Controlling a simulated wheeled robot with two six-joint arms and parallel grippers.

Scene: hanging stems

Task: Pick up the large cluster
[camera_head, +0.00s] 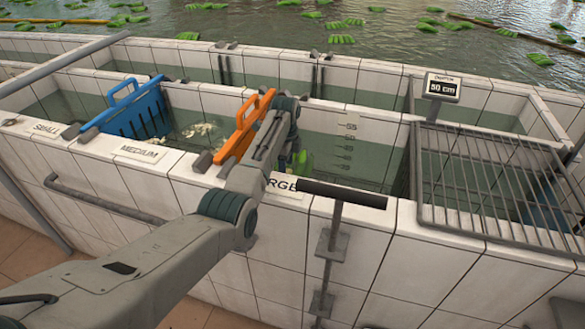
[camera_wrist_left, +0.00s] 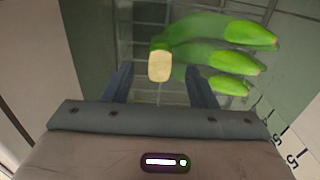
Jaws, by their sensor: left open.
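A cluster of green bananas (camera_wrist_left: 215,48) with a pale cut stem end lies in the tank, shown in the left wrist view. In the head view only a small green part (camera_head: 301,161) shows beside my arm. My left gripper (camera_wrist_left: 158,76) is open, and the stem end appears between its fingertips. I cannot tell whether the fingers touch it. In the head view my left arm reaches over the tank wall and hides most of the cluster and the fingers. My right gripper is not in view.
An orange handled divider (camera_head: 243,132) stands close left of my wrist. A blue handled divider (camera_head: 135,112) is farther left. A metal rack (camera_head: 490,180) covers the right side. A dark T-shaped bar (camera_head: 340,195) rises at the front wall.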

